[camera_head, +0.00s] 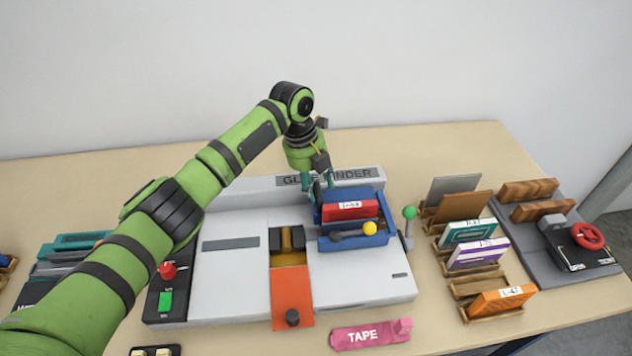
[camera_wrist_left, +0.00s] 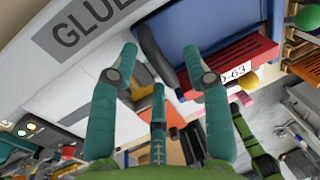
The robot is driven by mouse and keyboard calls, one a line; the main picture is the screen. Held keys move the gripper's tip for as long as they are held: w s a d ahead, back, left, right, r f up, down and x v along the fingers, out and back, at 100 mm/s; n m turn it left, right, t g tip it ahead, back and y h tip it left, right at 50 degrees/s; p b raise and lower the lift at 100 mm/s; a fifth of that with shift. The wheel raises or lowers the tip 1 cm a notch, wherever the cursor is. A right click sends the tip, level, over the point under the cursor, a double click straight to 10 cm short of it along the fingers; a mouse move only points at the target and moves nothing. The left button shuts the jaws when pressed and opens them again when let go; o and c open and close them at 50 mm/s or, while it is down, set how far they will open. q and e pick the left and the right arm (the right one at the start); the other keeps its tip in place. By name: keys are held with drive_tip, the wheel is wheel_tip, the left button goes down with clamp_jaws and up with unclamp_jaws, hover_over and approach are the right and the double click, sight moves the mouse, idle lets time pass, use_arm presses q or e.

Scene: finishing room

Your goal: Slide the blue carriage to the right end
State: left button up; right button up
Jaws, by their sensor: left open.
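The blue carriage (camera_head: 352,243) sits on the right part of the white glue binder (camera_head: 229,270). It holds a red block (camera_head: 345,212) with a white label. A dark lever with a yellow knob (camera_head: 370,228) lies along its front. My left gripper (camera_head: 318,184) is at the carriage's back left corner, with its teal fingers open. In the left wrist view, the open fingers (camera_wrist_left: 160,58) point at the blue carriage (camera_wrist_left: 187,28) and its dark curved handle; I cannot tell whether they touch it. My right gripper is not in view.
A green-knobbed lever (camera_head: 409,213) stands just right of the carriage. Racks with labelled books (camera_head: 478,253) are further right, beside a grey unit with a red handwheel (camera_head: 587,236). An orange plate (camera_head: 291,292) and pink tape holder (camera_head: 370,335) are in front.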

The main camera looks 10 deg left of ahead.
use_arm(q)
wheel_tip(320, 180, up, 12)
drive_tip(key=a, duration=0.2)
drive_tip(key=shift+s+f, duration=0.2)
drive_tip(key=shift+s, duration=0.05)
drive_tip(key=shift+a, duration=0.1)
